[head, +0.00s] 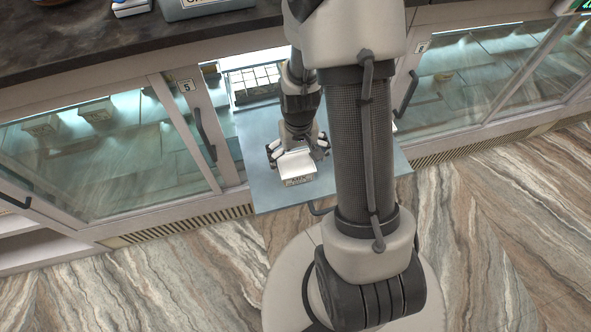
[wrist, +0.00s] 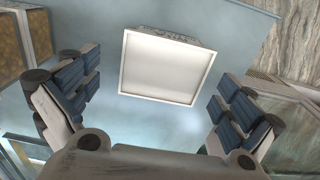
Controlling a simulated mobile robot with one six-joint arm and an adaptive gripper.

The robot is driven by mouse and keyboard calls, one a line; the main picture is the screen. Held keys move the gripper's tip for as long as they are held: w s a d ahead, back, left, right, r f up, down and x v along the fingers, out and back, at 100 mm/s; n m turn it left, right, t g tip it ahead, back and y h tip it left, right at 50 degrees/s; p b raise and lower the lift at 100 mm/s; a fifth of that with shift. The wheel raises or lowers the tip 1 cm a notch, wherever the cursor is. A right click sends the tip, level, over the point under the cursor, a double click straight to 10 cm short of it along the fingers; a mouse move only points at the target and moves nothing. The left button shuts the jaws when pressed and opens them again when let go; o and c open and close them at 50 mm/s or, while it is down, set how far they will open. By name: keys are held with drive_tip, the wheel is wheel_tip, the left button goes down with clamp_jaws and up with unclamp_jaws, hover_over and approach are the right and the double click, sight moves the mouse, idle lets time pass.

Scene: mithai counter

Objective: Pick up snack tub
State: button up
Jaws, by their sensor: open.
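The snack tub (head: 298,173) is a small white box with a pale flat lid and printing on its side. It rests on a grey-blue pulled-out shelf (head: 262,194) in the head view. In the wrist view the tub (wrist: 167,68) shows its square lid from above, with a strip of printing along its far edge. My gripper (head: 296,152) is over the tub, and its fingers are spread wide. In the wrist view my gripper (wrist: 155,92) has one blue-padded finger at each side of the picture, with clear space between each finger and the tub.
A tray of sweets (head: 254,86) sits farther back on the shelf, inside the case. Glass cabinet doors (head: 110,160) stand at the left and more glass (head: 480,70) at the right. A dark counter (head: 60,42) lies above. The marbled floor (head: 170,275) is open in front.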

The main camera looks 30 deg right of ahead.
sight(296, 164)
drive_tip(key=f+b, duration=0.1)
drive_tip(key=f, duration=0.2)
drive_tip(key=f+b, duration=0.1)
drive_tip(key=f, duration=0.1)
drive_tip(key=shift+w+a+f+b, duration=0.2)
drive_tip(key=shift+w+f+b, duration=0.1)
drive_tip(key=shift+f, duration=0.05)
drive_tip(key=shift+r, duration=0.1)
drive_tip(key=c, duration=1.1)
